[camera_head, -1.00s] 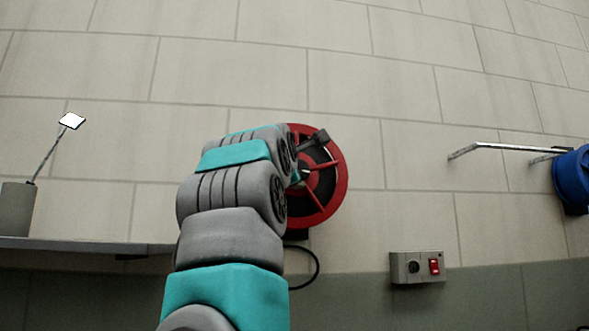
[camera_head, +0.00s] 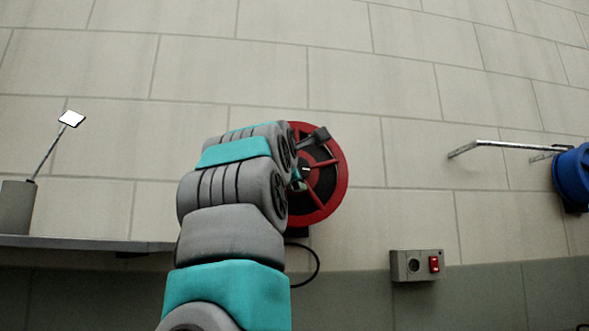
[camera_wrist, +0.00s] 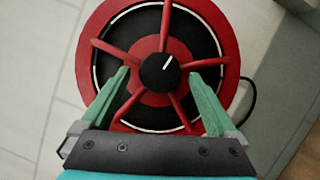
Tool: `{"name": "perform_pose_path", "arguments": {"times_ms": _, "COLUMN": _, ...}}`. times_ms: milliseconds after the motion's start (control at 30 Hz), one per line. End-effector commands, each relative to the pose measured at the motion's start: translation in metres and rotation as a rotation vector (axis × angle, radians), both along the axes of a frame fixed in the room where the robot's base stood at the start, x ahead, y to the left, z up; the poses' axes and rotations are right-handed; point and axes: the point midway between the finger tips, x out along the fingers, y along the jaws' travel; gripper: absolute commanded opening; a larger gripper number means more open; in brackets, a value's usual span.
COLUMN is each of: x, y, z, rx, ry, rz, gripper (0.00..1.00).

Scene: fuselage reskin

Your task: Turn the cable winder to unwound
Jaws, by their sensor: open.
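The cable winder (camera_head: 341,178) is a red wheel on the wall, partly hidden behind my arm in the head view. In the wrist view the winder (camera_wrist: 88,62) faces me, with red spokes, dark gaps and a black hub with a white mark pointing up and right. My gripper (camera_wrist: 160,73) is open, its two green fingers on either side of the hub and over the lower half of the wheel. I cannot tell whether the fingers touch the spokes. In the head view my gripper (camera_head: 299,184) is mostly hidden by the arm.
A grey box with a red switch (camera_head: 434,264) is on the wall at lower right. A metal bar (camera_head: 510,146) and a blue round object (camera_head: 573,178) are at far right. A shelf (camera_head: 80,243) with a grey holder (camera_head: 17,207) is at left. A black cable (camera_head: 316,268) hangs below the winder.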

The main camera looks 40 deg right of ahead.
Motion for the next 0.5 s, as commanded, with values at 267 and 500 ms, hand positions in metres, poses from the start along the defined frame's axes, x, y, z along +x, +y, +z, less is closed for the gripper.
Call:
{"name": "perform_pose_path", "arguments": {"times_ms": 267, "x": -0.016, "y": 0.018, "z": -0.006, "rx": -0.001, "ry": -0.003, "rz": 0.002, "gripper": 0.95}}
{"name": "perform_pose_path", "arguments": {"times_ms": 500, "x": -0.042, "y": 0.047, "z": -0.011, "rx": 0.000, "ry": -0.001, "rz": 0.003, "gripper": 0.95}}
